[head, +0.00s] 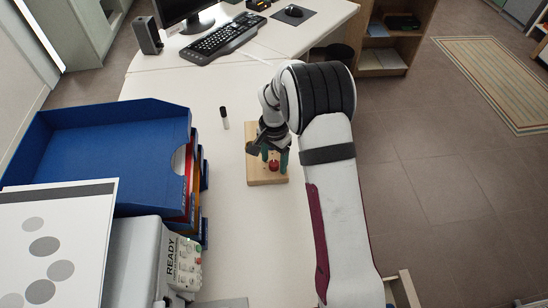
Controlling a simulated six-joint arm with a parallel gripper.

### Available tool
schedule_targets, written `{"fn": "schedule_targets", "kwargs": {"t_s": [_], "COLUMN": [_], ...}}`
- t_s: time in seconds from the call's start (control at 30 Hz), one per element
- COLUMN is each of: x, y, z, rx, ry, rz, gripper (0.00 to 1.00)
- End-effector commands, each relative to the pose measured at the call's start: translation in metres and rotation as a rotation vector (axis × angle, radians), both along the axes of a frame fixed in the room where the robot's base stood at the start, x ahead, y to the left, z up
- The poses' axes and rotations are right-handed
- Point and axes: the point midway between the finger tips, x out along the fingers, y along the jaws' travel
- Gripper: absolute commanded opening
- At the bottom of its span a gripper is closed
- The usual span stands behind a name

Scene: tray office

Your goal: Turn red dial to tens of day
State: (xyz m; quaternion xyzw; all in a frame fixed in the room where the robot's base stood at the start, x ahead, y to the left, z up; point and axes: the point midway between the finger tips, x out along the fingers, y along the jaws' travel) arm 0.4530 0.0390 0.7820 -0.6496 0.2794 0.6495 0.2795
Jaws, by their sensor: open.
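The red dial (274,166) is a small round knob on a light wooden board (258,178) lying on the white desk. My gripper (275,158) is above the board, pointing down, with its green fingers apart on either side of the dial. I cannot tell whether the fingers touch it. The dial's markings and any pointer are too small to read. My gripper and arm hide the upper right part of the board. No day display or date is readable in this view.
Blue stacked trays (110,150) and a printer (150,260) marked READY stand to the left. A small black-and-white marker-like object (225,118) stands behind the board. A keyboard (223,38) is at the back. Bare desk lies in front of the board.

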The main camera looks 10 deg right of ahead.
Motion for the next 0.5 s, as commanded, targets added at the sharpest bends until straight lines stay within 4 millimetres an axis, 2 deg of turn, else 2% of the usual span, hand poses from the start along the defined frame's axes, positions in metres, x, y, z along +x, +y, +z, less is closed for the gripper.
{"fn": "schedule_targets", "kwargs": {"t_s": [0.17, 0.27, 0.5], "x": [0.001, 0.001, 0.001], "y": [0.000, 0.000, 0.000], "z": [0.017, 0.044, 0.120], "rx": [0.001, 0.001, 0.001], "ry": [-0.004, -0.005, -0.006], "rz": [0.000, 0.000, 0.000], "gripper": [0.67, 0.67, 0.67]}}
